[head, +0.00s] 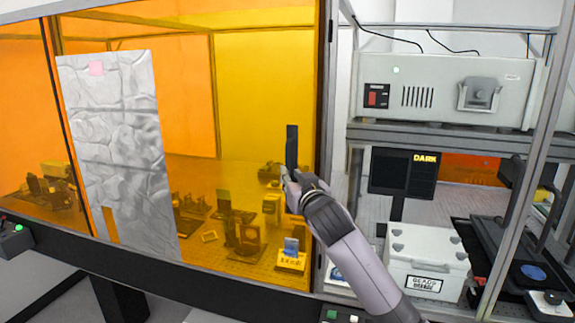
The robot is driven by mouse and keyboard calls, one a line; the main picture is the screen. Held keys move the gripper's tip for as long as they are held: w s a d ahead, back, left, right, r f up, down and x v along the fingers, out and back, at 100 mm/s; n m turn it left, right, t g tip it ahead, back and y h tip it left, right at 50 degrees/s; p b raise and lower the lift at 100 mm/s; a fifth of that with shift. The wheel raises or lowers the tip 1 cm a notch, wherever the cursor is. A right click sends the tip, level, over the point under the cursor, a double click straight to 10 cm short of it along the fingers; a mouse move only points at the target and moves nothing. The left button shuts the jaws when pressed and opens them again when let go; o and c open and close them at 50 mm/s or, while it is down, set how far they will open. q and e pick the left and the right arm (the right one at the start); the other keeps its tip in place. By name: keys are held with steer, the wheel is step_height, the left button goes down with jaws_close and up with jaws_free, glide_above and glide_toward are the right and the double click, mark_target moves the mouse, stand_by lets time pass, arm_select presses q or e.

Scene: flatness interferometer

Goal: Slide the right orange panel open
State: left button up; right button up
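The right orange panel (262,90) is a large see-through sheet. It spans from a dark upright seam on the left to a grey frame post on the right, and no gap shows at the post. My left gripper is not in view.
A crinkled silvery sheet (118,140) covers part of the panel's left side. Optical parts stand on a table behind the panel. To the right, a rack holds a beige instrument (440,90), a dark display (402,172) and a white box (427,258).

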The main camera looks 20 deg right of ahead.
steer(key=shift+w+p, duration=0.65)
steer(key=shift+w, duration=1.45)
steer(key=shift+c, duration=0.2)
jaws_close()
